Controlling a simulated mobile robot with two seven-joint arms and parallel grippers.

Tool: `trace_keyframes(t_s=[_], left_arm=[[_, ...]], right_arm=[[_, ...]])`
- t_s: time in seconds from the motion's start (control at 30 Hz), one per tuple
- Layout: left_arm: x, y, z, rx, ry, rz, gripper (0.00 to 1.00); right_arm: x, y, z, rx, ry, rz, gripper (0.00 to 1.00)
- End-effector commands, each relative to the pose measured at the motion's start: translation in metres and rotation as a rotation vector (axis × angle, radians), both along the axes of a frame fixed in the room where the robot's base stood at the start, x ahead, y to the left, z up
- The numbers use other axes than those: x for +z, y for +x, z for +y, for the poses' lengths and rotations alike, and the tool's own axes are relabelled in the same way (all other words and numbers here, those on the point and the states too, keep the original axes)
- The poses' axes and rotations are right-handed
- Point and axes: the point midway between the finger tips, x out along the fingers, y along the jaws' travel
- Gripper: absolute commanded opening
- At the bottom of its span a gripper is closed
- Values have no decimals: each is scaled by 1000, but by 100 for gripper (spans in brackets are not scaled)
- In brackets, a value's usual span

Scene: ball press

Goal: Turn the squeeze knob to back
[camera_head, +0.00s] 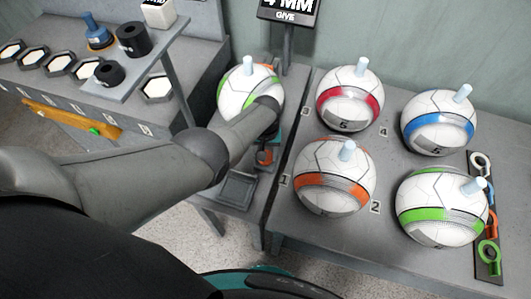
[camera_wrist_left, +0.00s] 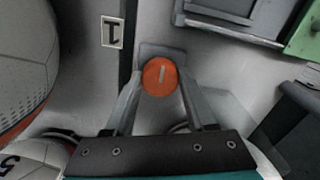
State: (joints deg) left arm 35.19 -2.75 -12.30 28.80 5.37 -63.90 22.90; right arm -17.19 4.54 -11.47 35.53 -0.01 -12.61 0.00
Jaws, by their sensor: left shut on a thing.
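The orange round knob (camera_wrist_left: 160,77) with a pale line mark sits between the two fingers of my left gripper (camera_wrist_left: 160,90) in the left wrist view. The line points nearly straight up in that view, tilted slightly. The fingers are closed on the knob's sides. In the head view my left arm reaches across from the left, and the orange knob (camera_head: 265,156) shows just below its wrist, partly hidden. A white ball with green and orange parts (camera_head: 237,98) sits behind the wrist, with a pale peg on top. My right gripper is not in view.
Several balls stand on the right table, among them an orange-banded one (camera_head: 331,190) and a red-banded one (camera_head: 352,112). A grey tray (camera_head: 238,190) lies below the knob. A shelf with black weights (camera_head: 133,39) stands at left. A sign (camera_head: 289,10) stands behind.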

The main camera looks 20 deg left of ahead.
Motion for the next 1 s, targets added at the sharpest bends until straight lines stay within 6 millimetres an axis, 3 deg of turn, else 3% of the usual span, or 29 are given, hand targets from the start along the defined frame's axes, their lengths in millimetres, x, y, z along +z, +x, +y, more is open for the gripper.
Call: trace_keyframes(t_s=[0.37, 0.4, 0.63, 1.0], left_arm=[[0, 0, 0, 8, -1, 0, 0], [0, 0, 0, 8, -1, 0, 60], [0, 0, 0, 6, -1, 0, 86], [6, 0, 0, 5, -1, 0, 86]], right_arm=[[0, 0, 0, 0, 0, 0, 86], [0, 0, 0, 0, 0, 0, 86], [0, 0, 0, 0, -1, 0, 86], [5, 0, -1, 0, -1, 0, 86]])
